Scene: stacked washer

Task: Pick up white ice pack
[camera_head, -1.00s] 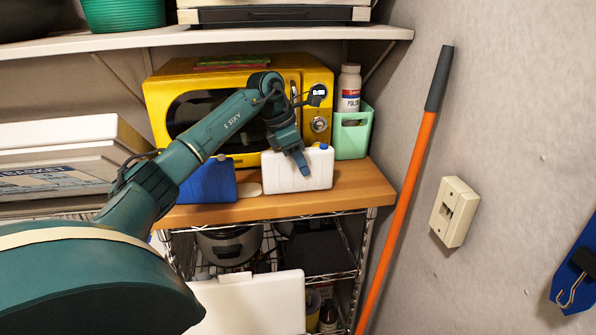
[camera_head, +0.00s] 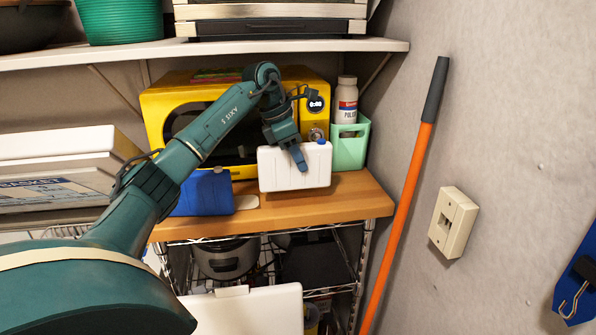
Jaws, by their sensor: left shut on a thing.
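The white ice pack (camera_head: 282,172), a flat white block with a blue cap at its top right, is held upright just above the wooden shelf top (camera_head: 330,198). My left gripper (camera_head: 300,160) is shut on its upper edge from above, with one blue fingertip showing on the front face. The other finger is hidden behind the pack. My right gripper is out of view.
A blue ice pack (camera_head: 205,193) stands at the left on the shelf top. A yellow microwave (camera_head: 160,108) is behind. A mint green holder (camera_head: 349,146) with a white bottle (camera_head: 346,98) is to the right. An orange pole (camera_head: 402,215) leans on the wall.

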